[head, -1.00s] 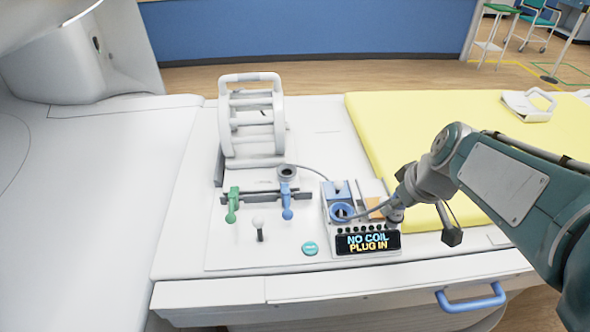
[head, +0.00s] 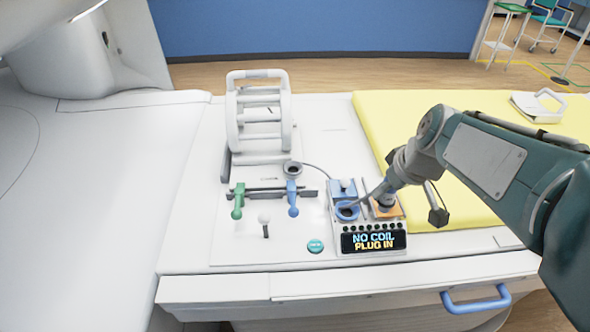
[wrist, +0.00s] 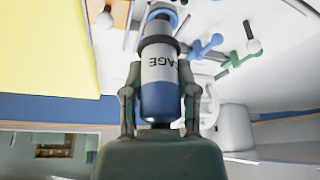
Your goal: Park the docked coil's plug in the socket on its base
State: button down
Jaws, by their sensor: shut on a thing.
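My gripper (wrist: 160,100) is shut on the plug (wrist: 160,68), a blue and white cylinder with a partly readable label and a dark collar. The plug's far end lies by a blue ring (wrist: 162,12); I cannot tell whether they touch. In the head view my gripper (head: 382,192) is over the connector box, beside its blue ring socket (head: 347,211); the plug is hard to make out there. The docked coil (head: 260,115), a white cage, stands upright behind. A dark round socket (head: 292,170) sits on its base, with no plug visible in it.
An orange socket block (head: 388,210) adjoins the blue one. The display (head: 374,241) reads "NO COIL PLUG IN". Green (head: 238,200) and blue (head: 292,198) levers and a white-knobbed lever (head: 264,220) stand left. A yellow pad (head: 460,205) lies right. A thin cable runs from near the dark socket.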

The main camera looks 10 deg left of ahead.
send_over(290, 165)
jog(key=s, duration=0.1)
jog(key=shift+d, duration=0.4)
dwell(1.9)
jog(key=shift+f, duration=4.9)
jog(key=shift+d+f, duration=0.1)
jog(key=shift+f, duration=1.65)
